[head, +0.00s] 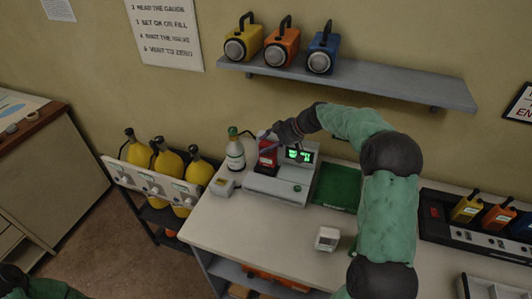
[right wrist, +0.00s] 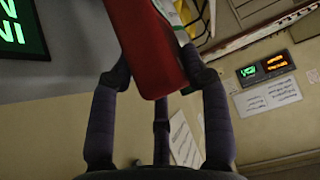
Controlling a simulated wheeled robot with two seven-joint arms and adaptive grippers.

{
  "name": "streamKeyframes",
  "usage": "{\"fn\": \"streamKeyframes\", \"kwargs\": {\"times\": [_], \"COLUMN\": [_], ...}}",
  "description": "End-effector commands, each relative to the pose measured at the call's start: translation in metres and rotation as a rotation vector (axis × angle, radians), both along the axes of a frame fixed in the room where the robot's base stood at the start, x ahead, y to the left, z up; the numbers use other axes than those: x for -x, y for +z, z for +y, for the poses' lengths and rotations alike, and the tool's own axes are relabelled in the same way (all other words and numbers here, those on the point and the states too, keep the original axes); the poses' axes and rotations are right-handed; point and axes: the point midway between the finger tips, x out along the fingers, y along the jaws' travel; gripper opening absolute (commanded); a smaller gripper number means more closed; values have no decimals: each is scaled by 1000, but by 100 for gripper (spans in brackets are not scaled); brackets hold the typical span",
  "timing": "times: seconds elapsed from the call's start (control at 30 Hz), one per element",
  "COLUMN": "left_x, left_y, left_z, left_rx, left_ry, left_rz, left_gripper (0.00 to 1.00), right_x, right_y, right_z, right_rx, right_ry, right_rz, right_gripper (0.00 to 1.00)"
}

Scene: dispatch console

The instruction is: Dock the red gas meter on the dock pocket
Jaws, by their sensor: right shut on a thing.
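The red gas meter (head: 266,154) is at the left part of the grey dock console (head: 272,188), beside its lit green display (head: 300,155). My right gripper (head: 272,138) is shut on the meter's upper part, reaching in from the right.
A white gas bottle (head: 235,155) stands close left of the dock, with a small grey box (head: 222,187) in front. A green mat (head: 337,188) lies to the right. A small white device (head: 327,239) stands nearer. The table (head: 240,235) is clear at the front left.

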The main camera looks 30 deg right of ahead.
Motion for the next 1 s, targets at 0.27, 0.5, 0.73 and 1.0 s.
{"fn": "streamKeyframes", "kwargs": {"times": [0.27,0.5,0.73,1.0], "left_x": [0,0,0,0], "left_y": [-3,-6,-9,-12], "left_z": [0,0,0,0], "left_rx": [0,0,0,0], "left_ry": [0,0,0,0], "left_rz": [0,0,0,0], "left_gripper": [40,40,40,40], "right_x": [-21,-26,-26,-26], "right_y": [-23,-43,-60,-62], "right_z": [-5,-5,-6,-6], "right_rx": [2,0,2,2], "right_ry": [-2,-1,-3,-3], "right_rz": [-3,0,-4,-4], "right_gripper": [0,0,0,0]}}
